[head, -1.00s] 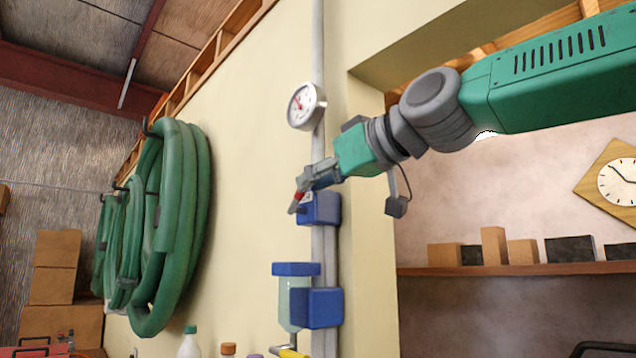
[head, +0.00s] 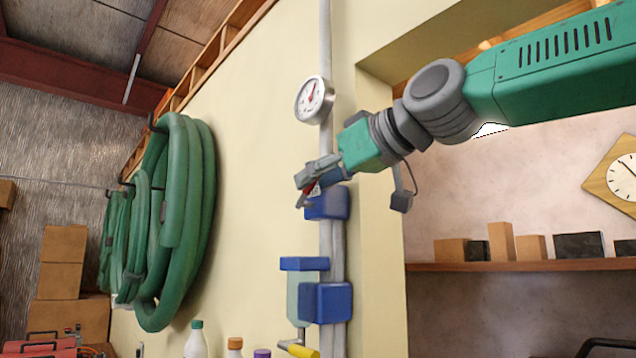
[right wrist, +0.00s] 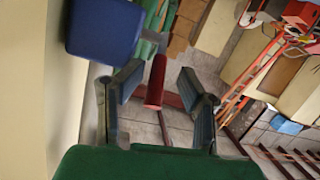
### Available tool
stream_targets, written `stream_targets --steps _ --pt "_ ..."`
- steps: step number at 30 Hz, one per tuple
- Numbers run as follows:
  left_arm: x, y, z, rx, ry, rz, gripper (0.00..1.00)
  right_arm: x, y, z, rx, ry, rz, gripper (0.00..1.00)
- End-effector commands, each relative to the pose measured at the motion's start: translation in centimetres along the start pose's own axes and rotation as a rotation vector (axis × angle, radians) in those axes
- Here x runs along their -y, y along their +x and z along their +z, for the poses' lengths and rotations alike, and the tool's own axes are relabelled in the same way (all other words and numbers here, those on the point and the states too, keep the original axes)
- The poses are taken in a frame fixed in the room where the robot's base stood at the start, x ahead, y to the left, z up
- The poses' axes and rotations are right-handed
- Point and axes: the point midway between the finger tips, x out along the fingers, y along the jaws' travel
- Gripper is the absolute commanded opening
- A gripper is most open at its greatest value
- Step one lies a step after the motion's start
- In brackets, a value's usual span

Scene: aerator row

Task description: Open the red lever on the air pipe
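The red lever (right wrist: 156,82) lies between the two fingers of my right gripper (right wrist: 158,88) in the right wrist view, with a gap on each side. It joins a blue valve body (right wrist: 104,28) at that view's upper left. In the head view, the lever (head: 309,187) is a small red patch, partly hidden by my right gripper (head: 305,187). The blue valve body (head: 328,204) sits on the grey vertical air pipe (head: 326,140), just below the gripper. My right gripper is open. My left gripper is not in view.
A round gauge (head: 314,100) is on the pipe above. A blue-capped filter bowl (head: 302,290) and another blue block (head: 327,303) are below, above a yellow handle (head: 300,350). Coiled green hoses (head: 180,220) hang on the wall at left. A shelf (head: 520,266) is at right.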

Motion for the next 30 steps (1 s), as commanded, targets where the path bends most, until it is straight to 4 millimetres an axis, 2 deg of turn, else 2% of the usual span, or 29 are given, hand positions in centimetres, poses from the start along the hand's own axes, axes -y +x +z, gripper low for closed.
stream_targets --steps 17,25,30 --pt "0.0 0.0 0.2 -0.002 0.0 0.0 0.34 -0.1 -0.2 0.1 -0.033 0.0 0.008 0.34" --pt "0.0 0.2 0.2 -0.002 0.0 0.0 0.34 0.1 -0.4 1.2 -0.181 -0.003 0.032 0.34" --pt "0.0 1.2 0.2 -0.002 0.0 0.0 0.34 0.2 -0.4 2.2 -0.306 -0.01 0.054 0.34"
